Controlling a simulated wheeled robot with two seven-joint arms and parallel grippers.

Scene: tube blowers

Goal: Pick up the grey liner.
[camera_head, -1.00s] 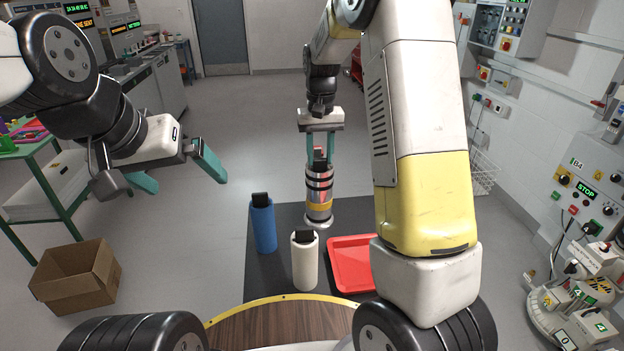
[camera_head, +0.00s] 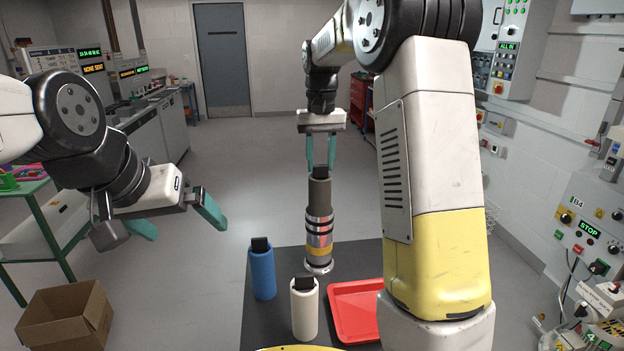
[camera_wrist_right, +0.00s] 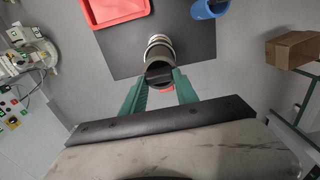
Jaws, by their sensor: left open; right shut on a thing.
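The grey liner (camera_head: 319,194) is a dark grey upright cylinder with a black tab on top. My right gripper (camera_head: 320,166) is shut on that tab, above the black mat. The liner also shows between the fingers of my right gripper (camera_wrist_right: 159,85) in the right wrist view (camera_wrist_right: 157,60). Directly below it is a metal canister (camera_head: 319,238) with black and yellow bands. The liner stands above the canister's top; whether its lower end is still inside cannot be told. My left gripper (camera_head: 177,220) is open and empty, away at the left.
A blue cylinder (camera_head: 262,274) and a white cylinder (camera_head: 305,312), both with black tabs, stand on the black mat (camera_head: 285,262). A red tray (camera_head: 357,312) lies right of the white one. A cardboard box (camera_head: 65,322) sits at lower left. Open floor lies beyond the mat.

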